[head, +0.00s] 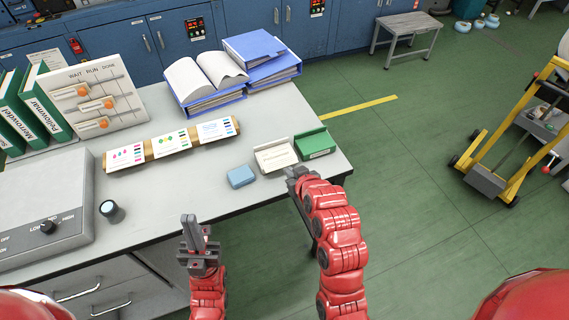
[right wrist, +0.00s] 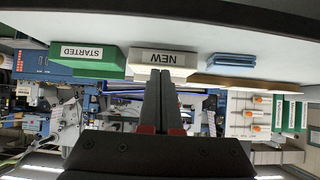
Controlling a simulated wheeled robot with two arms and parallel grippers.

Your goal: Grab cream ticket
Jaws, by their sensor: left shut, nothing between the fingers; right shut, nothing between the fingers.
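A cream ticket (head: 277,157) with faint writing appears to lie in a cream tray near the table's front right edge. In the right wrist view, which looks upside down, the tray's front is marked NEW (right wrist: 165,62). My right gripper (head: 292,173) is shut and empty, just in front of the tray; its fingertips (right wrist: 163,74) overlap the tray's front there, and I cannot tell if they touch. My left gripper (head: 192,222) is shut and empty, pointing up in front of the table edge. The ticket itself is hidden in the right wrist view.
Behind are a rack with cards (head: 170,143), blue binders (head: 262,62) and a WAIT-RUN-DONE board (head: 95,95).

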